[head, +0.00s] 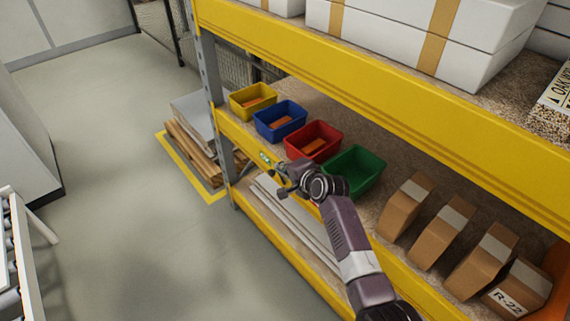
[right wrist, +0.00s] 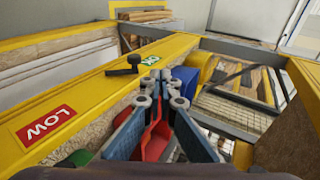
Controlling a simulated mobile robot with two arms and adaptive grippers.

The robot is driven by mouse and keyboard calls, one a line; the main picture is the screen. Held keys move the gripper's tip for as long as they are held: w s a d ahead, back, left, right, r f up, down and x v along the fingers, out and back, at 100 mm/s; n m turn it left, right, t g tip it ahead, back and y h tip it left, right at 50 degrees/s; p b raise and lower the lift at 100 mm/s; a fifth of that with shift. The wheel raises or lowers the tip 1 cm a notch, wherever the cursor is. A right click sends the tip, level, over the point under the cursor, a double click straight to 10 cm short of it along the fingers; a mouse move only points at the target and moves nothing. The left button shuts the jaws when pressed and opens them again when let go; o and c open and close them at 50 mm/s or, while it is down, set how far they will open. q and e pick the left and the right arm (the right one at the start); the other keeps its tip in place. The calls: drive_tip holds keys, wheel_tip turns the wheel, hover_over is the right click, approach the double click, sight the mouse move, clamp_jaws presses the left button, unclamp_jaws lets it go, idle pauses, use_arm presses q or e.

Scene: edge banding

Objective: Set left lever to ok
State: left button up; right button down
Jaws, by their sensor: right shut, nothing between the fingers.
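A small black lever (right wrist: 122,71) sits on the front of the yellow shelf beam in the right wrist view. Its knob end is on the right, close to a green label (right wrist: 150,60). A red label reading LOW (right wrist: 45,122) is on the beam to the left, nearer the camera. The green label also shows in the head view (head: 265,157), just left of my right gripper (head: 283,176). I cannot make out the lever there. In the right wrist view my right gripper (right wrist: 161,88) is shut and empty, to the right of the lever and apart from it. My left gripper is out of view.
Yellow (head: 253,97), blue (head: 280,121), red (head: 313,141) and green (head: 355,170) bins stand on the shelf behind the beam (head: 236,133). Cardboard boxes (head: 405,206) stand to the right. A grey post (head: 209,75) bounds the rack's left end. The aisle floor (head: 110,160) is clear.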

drive_tip(key=shift+s+d+r, duration=0.3)
drive_tip(key=shift+s+r, duration=0.4)
drive_tip(key=shift+r, duration=0.15)
drive_tip(key=shift+s+d+r, duration=0.25)
drive_tip(key=shift+s+r, duration=0.4)
drive_tip(key=shift+r, duration=0.15)
drive_tip(key=s+d+f+n+g+h, duration=0.1)
drive_tip(key=s+d+f+n+g, duration=0.15)
drive_tip(key=s+f, duration=0.75)
drive_tip(key=s+d+f+n+g+h, duration=0.1)
drive_tip(key=s+d+f+n, duration=0.15)
drive_tip(key=s+f, duration=0.75)
drive_tip(key=s+d+f+n+g+h, duration=0.15)
drive_tip(key=s+d+f, duration=0.25)
drive_tip(key=f, duration=1.1)
drive_tip(key=s+d+f+n+g, duration=0.1)
drive_tip(key=s+f, duration=0.4)
drive_tip(key=s, duration=0.7)
drive_tip(key=s+d+f+n+g+h, duration=0.1)
drive_tip(key=s+d+f+n, duration=0.3)
drive_tip(key=s, duration=0.9)
drive_tip(key=s+d+f+n+g, duration=0.2)
drive_tip(key=s+f, duration=0.4)
drive_tip(key=s, duration=0.6)
drive_tip(key=d+n, duration=0.1)
drive_tip(key=d, duration=0.1)
drive_tip(key=shift+s+d+f+g+h+b, duration=0.35)
drive_tip(key=shift+s+g, duration=0.05)
